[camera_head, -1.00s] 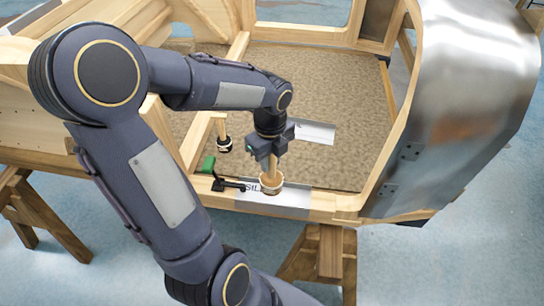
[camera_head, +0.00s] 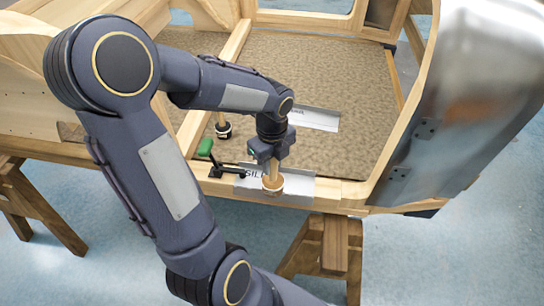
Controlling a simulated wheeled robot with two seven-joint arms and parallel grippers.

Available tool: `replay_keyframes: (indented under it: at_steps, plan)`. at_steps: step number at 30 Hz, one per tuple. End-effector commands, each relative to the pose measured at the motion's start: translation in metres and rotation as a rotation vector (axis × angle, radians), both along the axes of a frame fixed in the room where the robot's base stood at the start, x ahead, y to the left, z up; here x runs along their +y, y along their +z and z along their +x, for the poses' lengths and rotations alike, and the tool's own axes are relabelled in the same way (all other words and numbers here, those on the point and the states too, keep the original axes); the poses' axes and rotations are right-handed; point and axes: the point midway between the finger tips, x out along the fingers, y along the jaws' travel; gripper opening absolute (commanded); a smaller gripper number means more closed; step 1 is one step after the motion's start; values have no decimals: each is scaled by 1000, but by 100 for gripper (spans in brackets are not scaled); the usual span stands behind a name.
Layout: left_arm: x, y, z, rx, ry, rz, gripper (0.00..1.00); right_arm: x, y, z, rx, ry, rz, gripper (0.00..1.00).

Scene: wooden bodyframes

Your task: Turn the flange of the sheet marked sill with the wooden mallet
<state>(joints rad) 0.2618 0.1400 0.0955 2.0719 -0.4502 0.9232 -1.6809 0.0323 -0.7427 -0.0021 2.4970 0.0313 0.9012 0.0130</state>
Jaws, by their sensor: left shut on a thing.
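The sheet marked sill (camera_head: 300,186) is a grey metal strip lying along the front rail of the wooden frame. A clamp with a green handle (camera_head: 206,147) stands at its left end. My left gripper (camera_head: 271,158) is shut on the handle of the wooden mallet (camera_head: 272,187). The mallet's round head is down at the front of the sheet, beside the lettering, which it partly covers. I cannot tell whether the head touches the metal. My right gripper is not in view.
A second marked metal sheet (camera_head: 318,118) lies on that panel. A curved metal body panel (camera_head: 480,100) rises at the right. A wooden trestle (camera_head: 322,250) supports the frame.

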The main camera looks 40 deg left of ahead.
Motion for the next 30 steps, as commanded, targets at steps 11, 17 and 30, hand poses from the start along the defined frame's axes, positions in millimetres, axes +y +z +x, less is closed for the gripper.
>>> replay_keyframes:
  at_steps: [11, 17, 30]
  plan:
    - [0, 28, 0, -2, 0, 1, 0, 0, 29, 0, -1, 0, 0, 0]
    - [0, 68, 0, -1, 0, 1, 0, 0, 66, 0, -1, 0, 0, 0]
    - [0, 73, 0, -1, 0, 1, 0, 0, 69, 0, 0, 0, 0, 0]
